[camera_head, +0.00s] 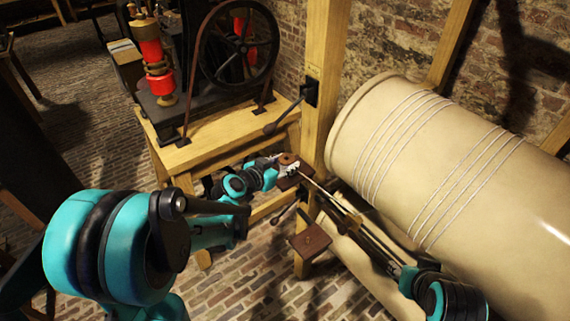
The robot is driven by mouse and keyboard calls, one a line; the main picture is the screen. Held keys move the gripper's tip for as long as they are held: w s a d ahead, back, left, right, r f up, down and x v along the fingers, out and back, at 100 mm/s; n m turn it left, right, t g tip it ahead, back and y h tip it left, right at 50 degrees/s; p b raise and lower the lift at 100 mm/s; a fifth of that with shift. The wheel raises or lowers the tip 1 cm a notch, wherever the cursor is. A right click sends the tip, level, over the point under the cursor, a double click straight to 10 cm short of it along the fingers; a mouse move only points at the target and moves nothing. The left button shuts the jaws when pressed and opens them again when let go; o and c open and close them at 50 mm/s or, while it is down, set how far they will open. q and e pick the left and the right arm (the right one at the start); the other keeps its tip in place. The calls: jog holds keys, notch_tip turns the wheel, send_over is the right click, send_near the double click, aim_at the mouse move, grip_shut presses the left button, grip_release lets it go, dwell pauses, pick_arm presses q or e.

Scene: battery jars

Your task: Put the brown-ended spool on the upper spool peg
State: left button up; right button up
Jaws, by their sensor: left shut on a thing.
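My left gripper (287,172) is shut on a small spool with a brown end (289,159), beside the wooden post. The gripper and arm hide part of the spool. A small brown shelf (291,182) shows just below the gripper; I cannot make out the upper peg or whether the spool touches it. A lower brown shelf (310,242) sticks out below, with a small dark piece on it. Part of my right arm shows at the bottom right, but I cannot make out its gripper.
A large cream cylinder with wire bands (400,140) fills the right side. A wooden bench (205,152) carries a black flywheel (238,45) and a red-and-brass device (154,65). The wooden post (322,110) stands close behind the gripper. Brick floor lies open at lower centre.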

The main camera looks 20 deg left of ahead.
pick_arm(q)
jog(key=o, duration=1)
jog(key=shift+r, duration=0.15)
jog(key=p+v, duration=0.4)
jog(key=v, duration=0.8)
jog(key=s+d+n+g+y, duration=0.1)
jog(key=s+n+g+y, duration=0.1)
jog(key=s, duration=0.5)
jog(key=s+d+f+n+g+y, duration=0.1)
jog(key=s+d+n+g+y, duration=0.1)
jog(key=s, duration=0.6)
jog(key=shift+d+g+y, duration=0.3)
jog(key=shift+g, duration=0.6)
jog(key=shift+f, duration=0.2)
